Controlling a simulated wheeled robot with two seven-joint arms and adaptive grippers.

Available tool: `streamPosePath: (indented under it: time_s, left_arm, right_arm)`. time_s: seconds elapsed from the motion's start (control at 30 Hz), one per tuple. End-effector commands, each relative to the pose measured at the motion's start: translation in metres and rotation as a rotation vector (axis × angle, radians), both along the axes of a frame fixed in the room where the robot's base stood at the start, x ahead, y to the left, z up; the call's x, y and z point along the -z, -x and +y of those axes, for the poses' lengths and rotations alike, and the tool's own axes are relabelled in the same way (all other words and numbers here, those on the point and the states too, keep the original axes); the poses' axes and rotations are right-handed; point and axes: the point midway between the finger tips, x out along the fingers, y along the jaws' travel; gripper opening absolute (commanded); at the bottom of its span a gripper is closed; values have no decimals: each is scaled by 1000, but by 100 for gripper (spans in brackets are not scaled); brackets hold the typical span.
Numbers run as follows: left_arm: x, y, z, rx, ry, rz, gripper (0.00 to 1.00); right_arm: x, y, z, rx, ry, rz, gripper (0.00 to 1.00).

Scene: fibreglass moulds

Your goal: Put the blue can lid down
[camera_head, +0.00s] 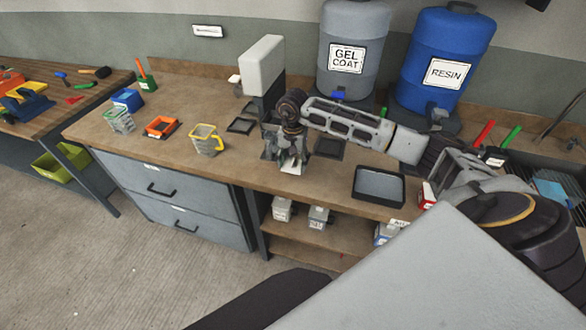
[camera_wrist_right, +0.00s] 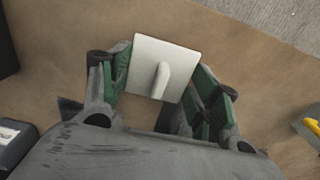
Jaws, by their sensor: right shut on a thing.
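My right gripper (camera_head: 285,155) is over the middle of the workbench, near its front edge. In the right wrist view the gripper (camera_wrist_right: 163,80) is shut on a pale square lid (camera_wrist_right: 150,52) with an upright grip. The lid looks white to light grey, not blue. It also shows in the head view as a pale patch (camera_head: 293,165) under the fingers. I cannot tell whether it touches the bench top. A small blue container (camera_head: 128,98) stands at the bench's left end. My left gripper is not in view.
A dark square tray (camera_head: 379,199) lies right of the gripper. A yellow-rimmed cup (camera_head: 205,138) and an orange tray (camera_head: 161,127) are to the left. A gel coat drum (camera_head: 347,85) and blue resin drum (camera_head: 450,40) stand behind. Bench top between cup and gripper is clear.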

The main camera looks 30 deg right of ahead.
Motion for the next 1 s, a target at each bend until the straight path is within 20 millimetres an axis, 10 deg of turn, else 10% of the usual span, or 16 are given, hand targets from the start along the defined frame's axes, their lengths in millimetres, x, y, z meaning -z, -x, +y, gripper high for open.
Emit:
streamPosePath:
  time_s: [0.97,1.0]
  left_arm:
    - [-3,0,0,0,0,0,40]
    - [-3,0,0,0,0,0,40]
  right_arm:
    - [41,0,0,0,1,-1,39]
    - [41,0,0,0,1,-1,64]
